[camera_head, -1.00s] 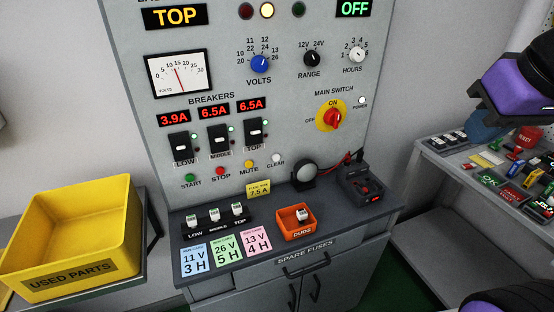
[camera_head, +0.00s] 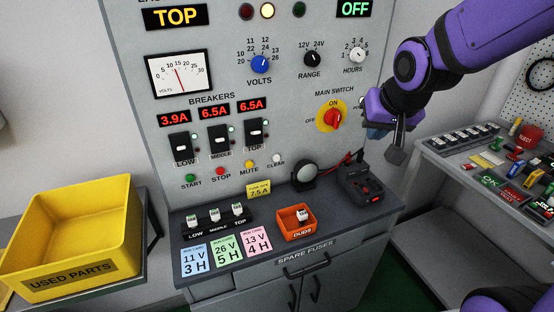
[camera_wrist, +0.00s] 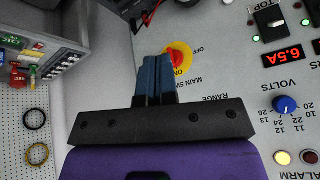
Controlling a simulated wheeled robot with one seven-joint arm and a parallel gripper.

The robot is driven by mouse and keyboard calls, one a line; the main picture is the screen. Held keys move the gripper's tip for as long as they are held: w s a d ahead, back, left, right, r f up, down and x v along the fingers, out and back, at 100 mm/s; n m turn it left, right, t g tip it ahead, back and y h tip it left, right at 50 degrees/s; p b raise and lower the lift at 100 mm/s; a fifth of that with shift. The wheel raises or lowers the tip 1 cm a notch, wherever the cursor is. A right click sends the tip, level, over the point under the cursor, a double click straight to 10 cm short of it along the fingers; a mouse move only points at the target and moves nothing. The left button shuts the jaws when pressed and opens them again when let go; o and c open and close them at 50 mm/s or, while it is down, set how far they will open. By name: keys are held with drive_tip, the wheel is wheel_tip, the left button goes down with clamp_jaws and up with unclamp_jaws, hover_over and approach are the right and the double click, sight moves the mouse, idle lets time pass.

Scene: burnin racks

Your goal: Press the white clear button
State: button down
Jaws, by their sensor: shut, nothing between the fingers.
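My gripper (camera_head: 374,132) is in front of the panel's right edge, to the right of the main switch and well to the right of and above the clear button. In the wrist view my gripper's blue fingers (camera_wrist: 155,62) are together and empty, pointing toward the panel near the red and yellow main switch (camera_wrist: 178,58). The clear button cannot be made out in the wrist view.
The yellow mute button (camera_head: 249,163), red stop button (camera_head: 220,171) and green start button (camera_head: 190,178) are left of clear. A round dark lamp-like object (camera_head: 305,174) and a dark box with red leads (camera_head: 362,184) stand on the bench below. An orange DUDS tray (camera_head: 297,236) sits in front.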

sight(277, 158)
drive_tip(key=w+a+f+m+y, duration=0.1)
drive_tip(key=w+a+f, duration=0.2)
drive_tip(key=f, duration=0.4)
drive_tip(key=w+a+f+m+y, duration=0.2)
drive_tip(key=w+a+f, duration=0.1)
drive_tip(key=a+f, duration=0.2)
drive_tip(key=w+a+f+m+t+y, duration=0.1)
drive_tip(key=w+a+f, duration=0.3)
drive_tip(key=f, duration=0.5)
drive_tip(key=shift+a+f+m+y, duration=0.3)
drive_tip(key=shift+a+m+y, duration=0.3)
drive_tip(key=shift+m, duration=0.1)
drive_tip(key=shift+w+a+f+m+t+y, duration=0.2)
drive_tip(key=shift+a+f+m+t+y, duration=0.1)
drive_tip(key=shift+a+f+m, duration=0.3)
drive_tip(key=w+a, duration=0.2)
drive_tip(key=w, duration=0.6)
drive_tip(key=shift+w+a, duration=0.2)
drive_tip(key=shift+a, duration=0.05)
drive_tip(key=shift+w, duration=0.15)
idle(0.6)
drive_tip(key=shift+w+a, duration=0.1)
drive_tip(key=shift+w, duration=0.15)
